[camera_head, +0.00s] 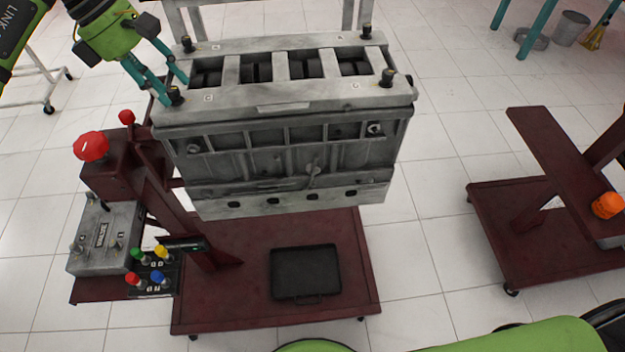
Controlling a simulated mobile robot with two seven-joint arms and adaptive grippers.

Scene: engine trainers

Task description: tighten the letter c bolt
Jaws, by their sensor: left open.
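The grey engine block (290,155) hangs on a dark red stand. It has a black-topped bolt at each corner of its top face. The front left bolt (176,95) stands upright beside a small, faint mark that looks like the letter C (208,98). My left gripper (176,91) comes in from the upper left with its teal fingers open. Its tips are around or just behind this bolt; I cannot tell if they touch it. The other bolts are at the front right (387,78), back left (187,44) and back right (367,32). My right gripper is out of view.
A red knob (91,146) and a grey control box (103,237) with coloured buttons are left of the block. A black tray (305,273) lies on the stand's base. Another red stand (545,215) is at right. White floor lies between the stands.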

